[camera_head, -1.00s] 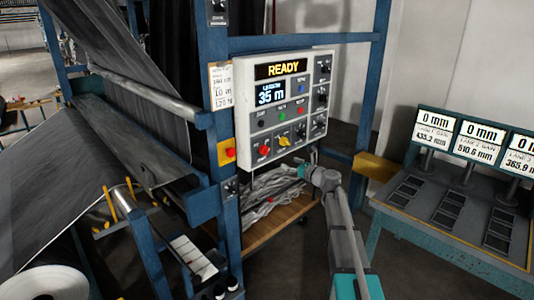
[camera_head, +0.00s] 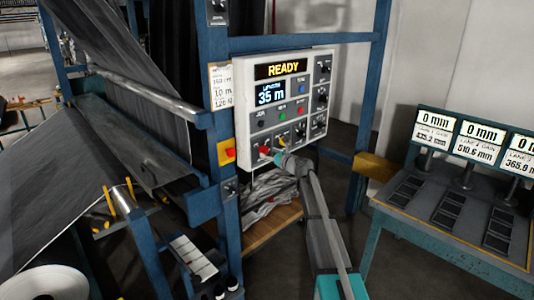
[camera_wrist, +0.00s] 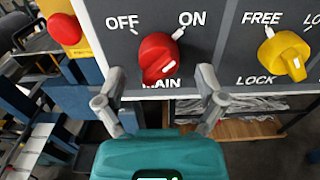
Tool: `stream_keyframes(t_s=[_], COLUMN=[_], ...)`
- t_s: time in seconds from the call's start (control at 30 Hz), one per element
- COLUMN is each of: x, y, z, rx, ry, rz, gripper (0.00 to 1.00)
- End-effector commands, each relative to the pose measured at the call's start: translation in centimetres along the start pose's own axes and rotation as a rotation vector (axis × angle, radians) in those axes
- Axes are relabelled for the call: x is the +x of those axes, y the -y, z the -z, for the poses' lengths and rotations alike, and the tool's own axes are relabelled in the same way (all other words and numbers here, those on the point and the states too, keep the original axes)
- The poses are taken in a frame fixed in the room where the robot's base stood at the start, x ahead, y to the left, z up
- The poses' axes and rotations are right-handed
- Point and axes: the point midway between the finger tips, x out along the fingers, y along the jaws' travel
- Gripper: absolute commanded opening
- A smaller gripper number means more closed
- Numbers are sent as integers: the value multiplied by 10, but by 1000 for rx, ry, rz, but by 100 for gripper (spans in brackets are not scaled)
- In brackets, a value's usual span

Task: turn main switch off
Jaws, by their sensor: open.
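The main switch (camera_wrist: 158,55) is a red rotary knob on the grey control panel (camera_wrist: 222,50), labelled MAIN below, OFF at upper left and ON at upper right. Its grip seems to lean toward the ON mark. In the head view the red knob (camera_head: 264,151) shows at the panel's lower left. My gripper (camera_wrist: 160,76) is open, with one finger on each side below the knob and nothing between them. Whether a finger touches the panel cannot be told. In the head view my gripper (camera_head: 282,160) is at the panel's lower edge.
A yellow FREE/LOCK knob (camera_wrist: 284,55) is close on the right. A red mushroom button (camera_wrist: 64,29) on a yellow box is on the left. The panel display (camera_head: 281,69) reads READY. A blue frame post (camera_head: 224,190) stands left; a bench with readouts (camera_head: 434,131) stands right.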

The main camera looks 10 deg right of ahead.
Motion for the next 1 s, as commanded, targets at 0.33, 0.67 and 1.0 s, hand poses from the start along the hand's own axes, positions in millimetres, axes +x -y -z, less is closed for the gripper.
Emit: stream_keyframes(t_s=[0.33, 0.67, 1.0], x=[14, 14, 14], y=[0, 0, 0], z=[0, 0, 0], rx=[0, 0, 0], ry=[0, 0, 0], rz=[0, 0, 0], gripper=[89, 65, 6])
